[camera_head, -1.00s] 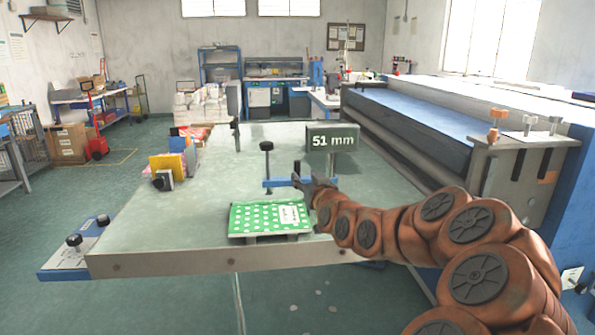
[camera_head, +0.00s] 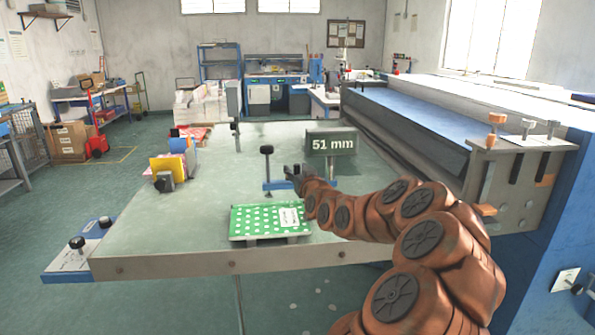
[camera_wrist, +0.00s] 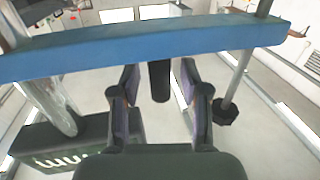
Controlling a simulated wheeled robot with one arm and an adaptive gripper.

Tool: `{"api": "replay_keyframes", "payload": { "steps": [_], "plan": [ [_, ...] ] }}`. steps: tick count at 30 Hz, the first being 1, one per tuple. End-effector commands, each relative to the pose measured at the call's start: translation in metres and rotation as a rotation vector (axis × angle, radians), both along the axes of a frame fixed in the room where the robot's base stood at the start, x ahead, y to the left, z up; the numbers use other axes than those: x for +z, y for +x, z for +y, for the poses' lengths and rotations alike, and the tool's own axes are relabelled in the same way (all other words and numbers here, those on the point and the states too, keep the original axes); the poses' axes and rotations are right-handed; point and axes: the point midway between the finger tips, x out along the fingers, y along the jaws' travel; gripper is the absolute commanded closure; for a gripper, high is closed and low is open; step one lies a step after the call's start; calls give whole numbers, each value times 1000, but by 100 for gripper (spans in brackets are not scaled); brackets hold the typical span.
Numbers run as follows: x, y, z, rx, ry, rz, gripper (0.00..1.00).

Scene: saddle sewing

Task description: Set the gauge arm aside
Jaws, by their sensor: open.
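The gauge arm is a blue bar (camera_head: 274,186) over the light table, with a black-knobbed upright post (camera_head: 267,165) at its left end. In the wrist view the blue bar (camera_wrist: 150,48) crosses the top of the picture. A short black handle (camera_wrist: 160,82) shows below it, between my fingers. My gripper (camera_head: 290,172) is at the bar, right of the post. In the wrist view my gripper (camera_wrist: 160,92) is open, one finger on each side of the handle with visible gaps. Contact cannot be told. The dark "51 mm" display (camera_head: 331,143) stands behind the bar.
A green dotted booklet (camera_head: 270,219) lies near the front edge of the table (camera_head: 180,230). Yellow and blue upright pieces (camera_head: 172,166) stand at left. A long machine with a blue bed (camera_head: 420,118) borders the table at right. The table's left middle is clear.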

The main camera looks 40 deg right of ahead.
Motion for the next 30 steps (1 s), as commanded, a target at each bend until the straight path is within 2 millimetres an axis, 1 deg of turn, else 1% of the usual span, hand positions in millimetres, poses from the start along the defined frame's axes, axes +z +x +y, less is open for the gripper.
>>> {"api": "replay_keyframes", "payload": {
  "steps": [4,17,30],
  "plan": [
    [0,0,0,0,0,0,55],
    [0,0,0,0,1,0,99],
    [0,-1,0,-1,1,0,100]
  ]
}}
